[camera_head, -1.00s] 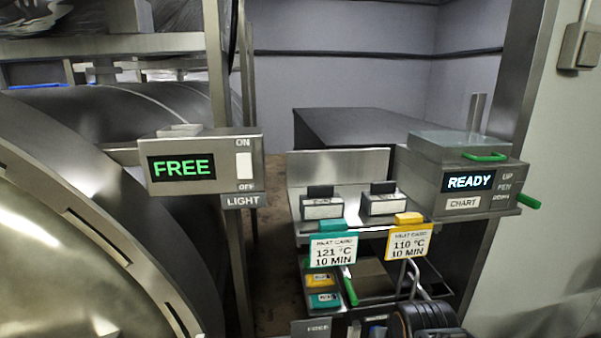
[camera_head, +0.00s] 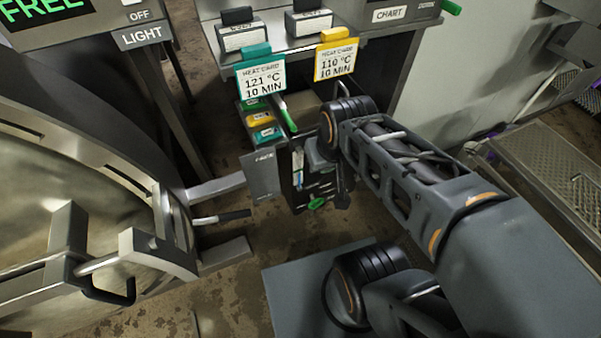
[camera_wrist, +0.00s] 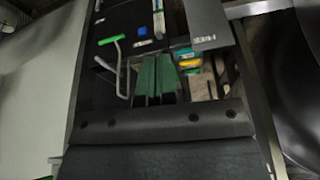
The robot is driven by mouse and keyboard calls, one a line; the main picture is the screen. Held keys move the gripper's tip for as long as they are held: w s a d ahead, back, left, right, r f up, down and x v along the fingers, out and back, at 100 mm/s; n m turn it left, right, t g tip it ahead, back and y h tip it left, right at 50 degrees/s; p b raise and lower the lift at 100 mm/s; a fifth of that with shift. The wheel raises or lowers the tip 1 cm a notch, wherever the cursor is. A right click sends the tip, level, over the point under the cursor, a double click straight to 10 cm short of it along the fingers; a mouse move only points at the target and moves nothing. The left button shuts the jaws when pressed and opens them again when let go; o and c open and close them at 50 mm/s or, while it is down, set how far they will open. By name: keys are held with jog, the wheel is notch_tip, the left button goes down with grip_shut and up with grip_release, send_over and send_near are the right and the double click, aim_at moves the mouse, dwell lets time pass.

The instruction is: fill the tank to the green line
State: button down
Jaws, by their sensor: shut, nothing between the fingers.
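A dark panel (camera_head: 318,188) hangs low below the card shelf. It carries a slim pale upright strip with blue on it, perhaps a sight tube (camera_head: 298,166), which also shows in the wrist view (camera_wrist: 158,18). A green handle (camera_head: 317,203) is low on the panel; the wrist view shows a green T-shaped handle (camera_wrist: 115,42). I cannot make out a green line or a water level. My gripper (camera_wrist: 156,62) is shut and empty, its green fingers pointing towards the panel.
A grey lettered plate (camera_head: 262,175) is left of the panel. A teal card (camera_head: 261,78) and a yellow card (camera_head: 336,60) hang above. The round steel vessel (camera_head: 60,200) with protruding bars and a hook is at left. A metal grating (camera_head: 560,165) is at right.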

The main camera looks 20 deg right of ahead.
jog(key=w+d+f+m+t+h+b, duration=0.1)
jog(key=w+d+f+m+b, duration=0.2)
jog(key=d+f+b, duration=0.8)
jog(key=w+d+f+m+h+b, duration=0.1)
jog(key=w+d+f+m+b, duration=0.35)
jog(key=f, duration=1.15)
jog(key=w+d+f+m+t+h+b, duration=0.15)
jog(key=d+f+b, duration=0.25)
jog(key=f+b, duration=0.85)
jog(key=w+a+r+m+t+y, duration=0.3)
jog(key=w+a+m+t+y, duration=0.2)
jog(key=w+m+t, duration=0.2)
jog(key=shift+w+a+m+t, duration=0.25)
jog(key=shift+w+t, duration=0.4)
jog(key=shift+w, duration=0.35)
jog(key=shift+r, duration=0.1)
jog(key=r+b+x, duration=0.1)
jog(key=b+x, duration=0.4)
jog(key=x, duration=0.8)
jog(key=shift+w+a, duration=0.2)
jog(key=shift+w, duration=0.35)
